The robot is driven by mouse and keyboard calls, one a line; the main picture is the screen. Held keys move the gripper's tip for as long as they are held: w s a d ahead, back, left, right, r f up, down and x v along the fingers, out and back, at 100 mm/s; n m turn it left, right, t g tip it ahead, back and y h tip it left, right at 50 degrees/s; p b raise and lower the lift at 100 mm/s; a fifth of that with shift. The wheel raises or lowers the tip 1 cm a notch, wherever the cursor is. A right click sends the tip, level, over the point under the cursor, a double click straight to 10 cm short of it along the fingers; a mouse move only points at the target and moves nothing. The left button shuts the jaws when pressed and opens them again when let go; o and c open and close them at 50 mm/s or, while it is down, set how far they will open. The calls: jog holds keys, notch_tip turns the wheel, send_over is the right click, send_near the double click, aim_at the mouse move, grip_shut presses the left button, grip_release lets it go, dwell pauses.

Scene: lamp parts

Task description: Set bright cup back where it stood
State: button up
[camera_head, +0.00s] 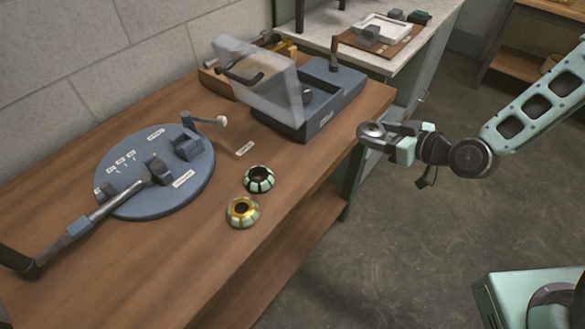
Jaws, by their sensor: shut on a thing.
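My gripper (380,130) is at the right, out past the table's right edge, with the grey floor behind it in the picture. It is shut on a small round silvery cup (371,129), which looks like the bright cup; the fingers hide part of it. On the wooden table (205,255) stand two other small round cups with open centres. One is dark with pale segments (258,179). The other is gold with pale green segments (243,212), just in front of it. A small white label (245,148) lies on bare wood behind them.
A round blue-grey plate (140,200) with fittings and a long lever arm (95,218) fills the table's left. A blue-grey machine (320,110) with a raised clear cover (262,80) stands at the back right. A pale bench (400,60) lies beyond. Bare wood surrounds the label.

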jog(key=s+a+n+g+y+b, duration=0.1)
jog(key=s+a+n+g+y, duration=0.1)
jog(key=s+n+g, duration=0.1)
jog(key=n+g+y+p, duration=0.2)
jog(key=n+g, duration=0.1)
jog(key=n, duration=0.1)
send_over(302, 168)
jog(key=shift+s+d+f, duration=0.1)
jog(key=shift+d+f, duration=0.05)
jog(key=shift+f, duration=0.45)
jog(key=shift+d+f, duration=0.1)
jog(key=shift+f, duration=0.5)
jog(key=shift+a+f+g+p, duration=0.15)
jog(key=shift+f+p, duration=0.1)
jog(key=shift+f, duration=0.4)
jog(key=shift+a+f+g+p, duration=0.15)
jog(key=shift+f+p, duration=0.1)
jog(key=shift+f, duration=0.9)
jog(key=shift+f, duration=0.2)
jog(key=o, duration=1.1)
